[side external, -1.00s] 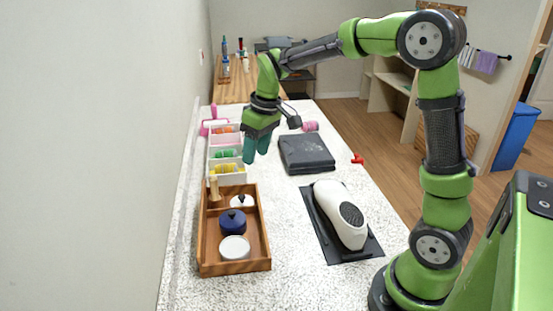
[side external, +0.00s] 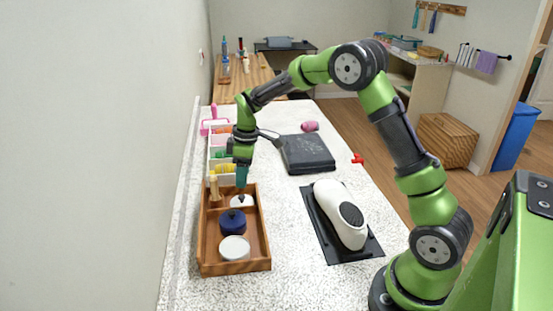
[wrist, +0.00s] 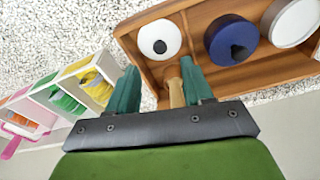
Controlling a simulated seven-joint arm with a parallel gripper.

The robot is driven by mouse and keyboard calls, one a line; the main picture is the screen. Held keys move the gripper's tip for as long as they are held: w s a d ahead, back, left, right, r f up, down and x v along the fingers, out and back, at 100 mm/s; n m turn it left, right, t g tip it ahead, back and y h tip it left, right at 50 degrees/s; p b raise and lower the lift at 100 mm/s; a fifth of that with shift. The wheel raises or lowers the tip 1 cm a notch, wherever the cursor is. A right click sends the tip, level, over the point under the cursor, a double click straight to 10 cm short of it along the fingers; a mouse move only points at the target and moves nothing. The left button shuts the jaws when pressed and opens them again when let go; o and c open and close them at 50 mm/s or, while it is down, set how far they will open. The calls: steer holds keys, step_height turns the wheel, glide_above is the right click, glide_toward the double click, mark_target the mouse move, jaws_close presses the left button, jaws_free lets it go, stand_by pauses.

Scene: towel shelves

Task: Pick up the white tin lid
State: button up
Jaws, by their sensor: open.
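The white lid with a small black knob (side external: 243,202) sits at the back end of the wooden tray. It also shows in the wrist view (wrist: 160,38), with the black knob facing up at me. My gripper (side external: 241,184) points down just above and behind this lid, apart from it. In the wrist view my gripper (wrist: 159,66) has its two green fingers spread with nothing held between them. The lid lies beyond the fingertips, in line with the gap between them.
The wooden tray (side external: 264,237) also holds a blue lid with a dark knob (side external: 233,222), a plain white round piece (side external: 235,248) and a tan wooden piece (side external: 214,188) close to the fingers. White bins (side external: 222,178) stand behind. A black case (side external: 306,154) lies right.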

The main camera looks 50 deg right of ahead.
mark_target(241, 196)
steer(key=shift+w+a+f, duration=0.1)
steer(key=shift+w+f, duration=0.05)
steer(key=shift+f, duration=1.55)
steer(key=shift+w+a+f, duration=0.1)
steer(key=shift+w+f, duration=0.05)
steer(key=shift+f, duration=1.5)
jaws_close()
